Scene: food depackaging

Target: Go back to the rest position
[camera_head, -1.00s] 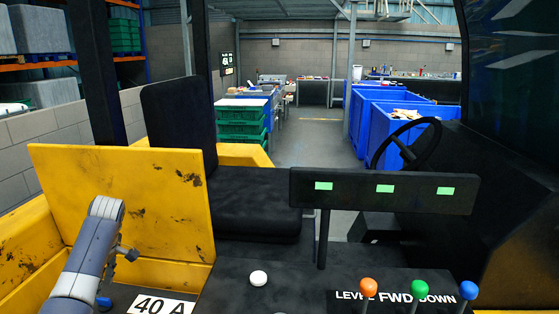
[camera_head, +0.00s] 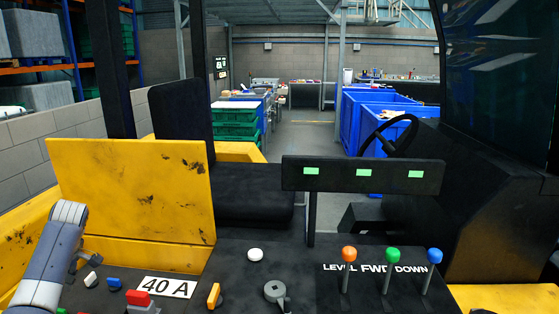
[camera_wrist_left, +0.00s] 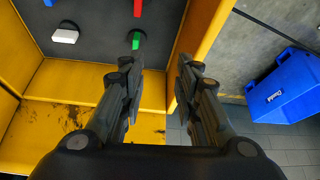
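My left arm (camera_head: 52,256) comes in at the lower left of the head view, beside the yellow panel and over the left end of the dark control console (camera_head: 235,275). Its fingertips cannot be made out there. In the left wrist view my left gripper (camera_wrist_left: 160,52) is open, with its two fingers apart and nothing between them. A green switch (camera_wrist_left: 139,40) shows close to the left fingertip in that view; whether they touch cannot be told. A white switch (camera_wrist_left: 65,36) and a red one (camera_wrist_left: 137,8) lie farther off. My right gripper is not in view.
The console bears a red button (camera_head: 139,299), an orange switch (camera_head: 214,297), a white knob (camera_head: 255,254) and orange (camera_head: 349,254), green (camera_head: 393,254) and blue (camera_head: 434,255) levers. A yellow panel (camera_head: 130,190) stands behind my left arm. Blue bins (camera_head: 375,115) stand beyond.

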